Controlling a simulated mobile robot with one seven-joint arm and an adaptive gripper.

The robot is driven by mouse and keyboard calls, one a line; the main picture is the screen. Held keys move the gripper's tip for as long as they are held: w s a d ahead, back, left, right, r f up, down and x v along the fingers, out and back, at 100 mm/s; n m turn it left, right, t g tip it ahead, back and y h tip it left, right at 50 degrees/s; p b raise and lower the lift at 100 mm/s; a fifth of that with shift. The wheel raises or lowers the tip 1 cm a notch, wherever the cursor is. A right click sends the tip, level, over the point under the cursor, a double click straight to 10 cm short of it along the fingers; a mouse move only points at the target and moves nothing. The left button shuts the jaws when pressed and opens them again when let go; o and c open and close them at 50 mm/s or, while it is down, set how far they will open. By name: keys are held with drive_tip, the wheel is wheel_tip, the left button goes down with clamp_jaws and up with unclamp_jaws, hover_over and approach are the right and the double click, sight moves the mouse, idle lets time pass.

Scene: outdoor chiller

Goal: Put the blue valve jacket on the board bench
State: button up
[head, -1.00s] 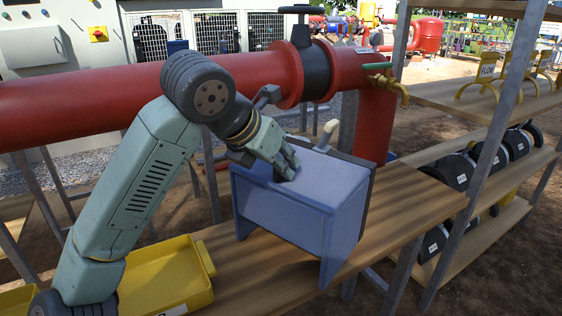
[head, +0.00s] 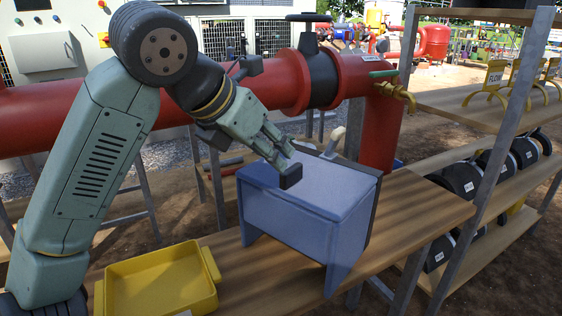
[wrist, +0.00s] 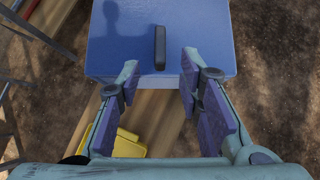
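The blue valve jacket (head: 300,215) is a box-like shell with a flat top, side panels reaching down and a black handle (head: 290,177) on top. It stands upright on the wooden board bench (head: 415,215), its nearest corner close to the bench's front edge. My gripper (head: 278,152) is just above and behind the handle, apart from it. In the wrist view the jacket (wrist: 200,30) fills the top, and my open, empty gripper (wrist: 160,72) has its fingers spread on either side of the line to the handle. The jacket's underside is hidden.
A yellow tray (head: 210,306) sits on the bench left of the jacket. A red pipe (head: 60,118) with a black valve (head: 322,78) runs behind. A brass tap (head: 398,93) juts out at right. A shelf rack (head: 505,130) stands on the right. The bench right of the jacket is clear.

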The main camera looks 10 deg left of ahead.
drive_tip(key=v, duration=0.3)
drive_tip(key=shift+s+a+r, duration=0.15)
drive_tip(key=shift+s+r, duration=0.1)
drive_tip(key=shift+r, duration=0.05)
drive_tip(key=shift+o, duration=0.3)
idle(0.9)
